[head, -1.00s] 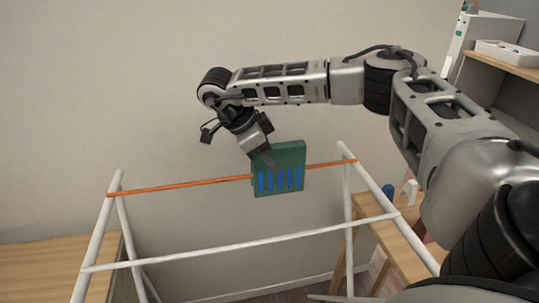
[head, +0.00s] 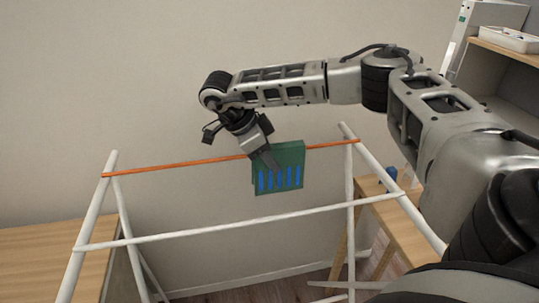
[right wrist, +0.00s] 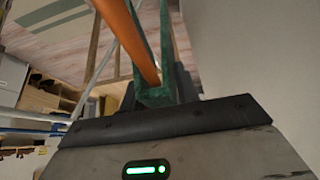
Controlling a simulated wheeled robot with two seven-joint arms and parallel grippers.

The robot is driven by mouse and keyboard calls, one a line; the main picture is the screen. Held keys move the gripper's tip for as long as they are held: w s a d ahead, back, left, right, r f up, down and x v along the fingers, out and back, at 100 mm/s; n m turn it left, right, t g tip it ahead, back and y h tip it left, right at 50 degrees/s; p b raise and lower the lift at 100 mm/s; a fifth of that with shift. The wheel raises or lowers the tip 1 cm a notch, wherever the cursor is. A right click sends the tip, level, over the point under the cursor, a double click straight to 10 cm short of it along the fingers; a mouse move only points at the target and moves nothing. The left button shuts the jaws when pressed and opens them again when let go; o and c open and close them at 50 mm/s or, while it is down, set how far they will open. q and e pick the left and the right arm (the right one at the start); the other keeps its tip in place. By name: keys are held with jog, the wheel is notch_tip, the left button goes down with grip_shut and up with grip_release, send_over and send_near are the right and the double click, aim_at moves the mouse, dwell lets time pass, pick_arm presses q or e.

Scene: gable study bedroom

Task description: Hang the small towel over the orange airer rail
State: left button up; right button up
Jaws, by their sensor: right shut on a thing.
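The small towel (head: 279,180) is green with blue stripes. It hangs at the orange airer rail (head: 180,163), right of the rail's middle, its top edge about level with the rail. My right gripper (head: 268,160) is shut on the towel's upper part, in front of the wall. In the right wrist view the orange rail (right wrist: 131,40) runs up to the green towel (right wrist: 168,50) close to the jaws (right wrist: 155,98). Two green sides show there, and the rail appears to run into the fold between them. The towel's far side is mostly hidden. My left gripper is not in view.
The airer's white frame (head: 240,224) has a lower front bar and slanted legs. A wooden surface (head: 45,255) lies at the left, and a wooden table (head: 405,232) with a blue item (head: 390,176) at the right. Shelves stand at the far right.

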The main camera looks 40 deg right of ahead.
jog(key=o, duration=1.1)
pick_arm(q)
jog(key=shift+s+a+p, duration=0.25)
jog(key=shift+p, duration=0.5)
pick_arm(e)
jog(key=v, duration=1.6)
jog(key=shift+s, duration=0.1)
pick_arm(q)
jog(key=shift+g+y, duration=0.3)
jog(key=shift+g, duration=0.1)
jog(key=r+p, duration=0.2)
jog(key=p, duration=0.2)
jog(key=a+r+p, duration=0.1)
jog(key=p, duration=0.2)
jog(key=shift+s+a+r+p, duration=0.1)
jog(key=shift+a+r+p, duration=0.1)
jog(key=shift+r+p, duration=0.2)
pick_arm(e)
notch_tip(320, 180, up, 7)
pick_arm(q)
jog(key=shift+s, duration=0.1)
pick_arm(e)
jog(key=shift+f, duration=0.1)
